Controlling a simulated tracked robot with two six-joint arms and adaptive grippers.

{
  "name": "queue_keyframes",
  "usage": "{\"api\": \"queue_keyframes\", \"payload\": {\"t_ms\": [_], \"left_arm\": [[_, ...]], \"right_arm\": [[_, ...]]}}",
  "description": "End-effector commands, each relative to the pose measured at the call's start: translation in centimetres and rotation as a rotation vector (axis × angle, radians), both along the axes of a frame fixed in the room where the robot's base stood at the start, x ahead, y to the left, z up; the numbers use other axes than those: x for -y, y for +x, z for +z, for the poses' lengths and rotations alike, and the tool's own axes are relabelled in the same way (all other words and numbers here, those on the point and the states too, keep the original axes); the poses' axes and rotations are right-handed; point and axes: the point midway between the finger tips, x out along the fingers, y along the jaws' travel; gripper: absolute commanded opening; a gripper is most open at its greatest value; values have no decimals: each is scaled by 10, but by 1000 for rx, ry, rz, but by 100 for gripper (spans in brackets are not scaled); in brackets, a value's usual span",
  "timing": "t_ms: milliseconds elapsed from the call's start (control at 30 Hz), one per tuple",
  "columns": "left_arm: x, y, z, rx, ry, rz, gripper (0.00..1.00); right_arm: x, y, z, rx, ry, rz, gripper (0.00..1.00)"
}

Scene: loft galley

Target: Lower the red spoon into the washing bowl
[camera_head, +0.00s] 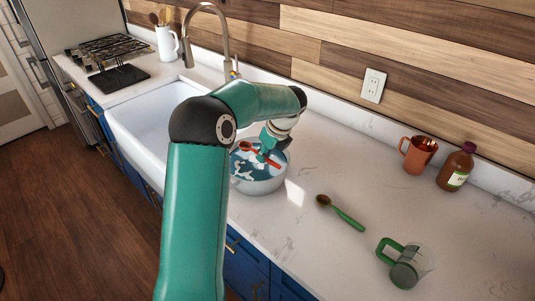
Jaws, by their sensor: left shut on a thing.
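The red spoon (272,161) lies across the opening of the washing bowl, its head toward the left and its handle toward the right. The washing bowl (258,187) is round and pale, with blue and white contents, and stands on the counter right of the sink. My left gripper (264,152) is over the bowl, shut on the red spoon. The fingertips are small and partly hidden by the wrist. I cannot tell whether the spoon touches the contents. My right gripper is not in view.
A spoon with a green handle (347,218), a green-handled jug (404,273), a copper mug (417,155) and a brown bottle (456,168) stand or lie to the right. The white sink (150,112) and tall faucet (222,40) are to the left. Counter between is clear.

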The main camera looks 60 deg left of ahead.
Motion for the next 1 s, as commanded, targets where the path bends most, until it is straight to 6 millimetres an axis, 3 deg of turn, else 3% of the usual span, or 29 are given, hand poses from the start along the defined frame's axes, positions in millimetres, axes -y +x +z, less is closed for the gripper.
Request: {"api": "queue_keyframes", "payload": {"t_ms": [600,1000], "left_arm": [[0,0,-32,0,0,-1,0],[1,0,-35,-1,-1,-1,0]], "right_arm": [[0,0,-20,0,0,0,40],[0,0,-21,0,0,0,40]]}}
